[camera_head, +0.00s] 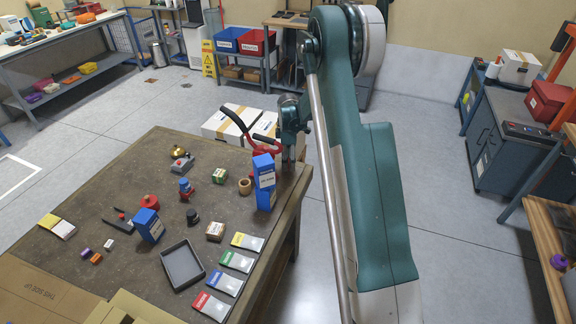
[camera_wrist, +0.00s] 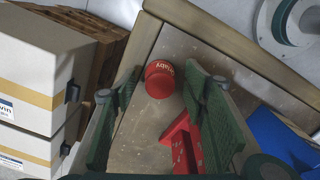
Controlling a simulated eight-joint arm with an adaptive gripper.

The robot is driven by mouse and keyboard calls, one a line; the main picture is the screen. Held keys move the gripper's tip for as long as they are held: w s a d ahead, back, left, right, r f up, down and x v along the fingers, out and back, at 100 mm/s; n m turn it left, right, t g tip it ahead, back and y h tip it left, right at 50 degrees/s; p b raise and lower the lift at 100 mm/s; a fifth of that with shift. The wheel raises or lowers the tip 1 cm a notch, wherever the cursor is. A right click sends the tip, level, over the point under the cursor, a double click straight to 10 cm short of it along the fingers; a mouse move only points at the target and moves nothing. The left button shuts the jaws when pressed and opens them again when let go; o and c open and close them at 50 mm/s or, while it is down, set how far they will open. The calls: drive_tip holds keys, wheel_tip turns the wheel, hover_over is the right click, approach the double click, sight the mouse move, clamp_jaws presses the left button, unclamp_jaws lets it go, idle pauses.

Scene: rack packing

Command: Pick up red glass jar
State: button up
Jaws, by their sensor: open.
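In the wrist view a red round jar (camera_wrist: 160,80) with pale lettering stands near the table's corner. My gripper (camera_wrist: 163,88) is open, with one green finger to the left of the jar and one to the right. The jar appears between or just beyond the fingertips; I cannot tell if either touches it. In the head view my gripper (camera_head: 289,160) is over the table's far right corner, and the jar there is hidden or too small to make out.
A red object (camera_wrist: 180,145) lies close to the right finger. A blue box (camera_head: 265,171) stands beside my gripper. White cartons (camera_head: 222,125) are beyond the table edge. The table (camera_head: 120,170) holds several small items, a grey tray (camera_head: 182,264) and colored packets (camera_head: 230,284).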

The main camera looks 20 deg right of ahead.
drive_tip(key=shift+c, duration=0.5)
drive_tip(key=c, duration=0.9)
drive_tip(key=shift+r, duration=0.1)
drive_tip(key=shift+c, duration=0.2)
drive_tip(key=shift+r+p, duration=0.45)
drive_tip(key=shift+r, duration=4.5)
